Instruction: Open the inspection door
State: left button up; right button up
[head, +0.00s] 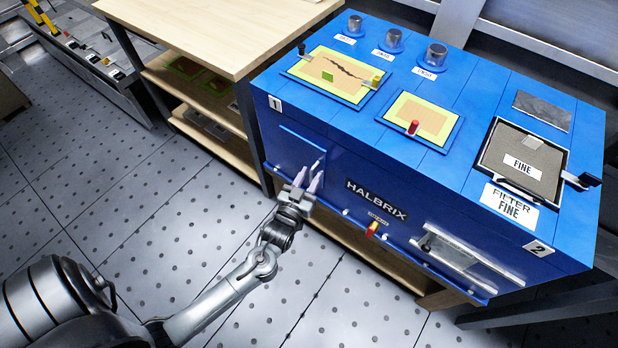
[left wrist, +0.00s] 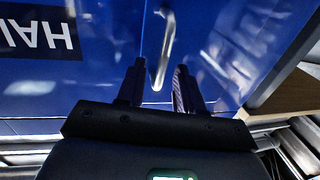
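The blue front door panel (head: 302,147) is on the left part of the machine's front, below the label 1, and looks closed. Its silver bar handle (head: 319,164) stands at the panel's right side. It also shows in the left wrist view (left wrist: 167,45). My left gripper (head: 309,181) is at the handle's lower end. In the left wrist view its two dark fingers (left wrist: 160,72) are apart, one on each side of the handle's end. I see gaps beside the bar, so it is not gripped. My right gripper is in neither view.
The blue HALBRIX machine (head: 440,160) has windows, knobs and a filter lid (head: 522,165) on top. A red and yellow knob (head: 372,228) and a clear cover (head: 462,255) are on its front. A wooden bench (head: 215,30) stands to the left. The floor in front is clear.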

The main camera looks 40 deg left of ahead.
pick_arm(q)
grip_shut()
dwell(1.3)
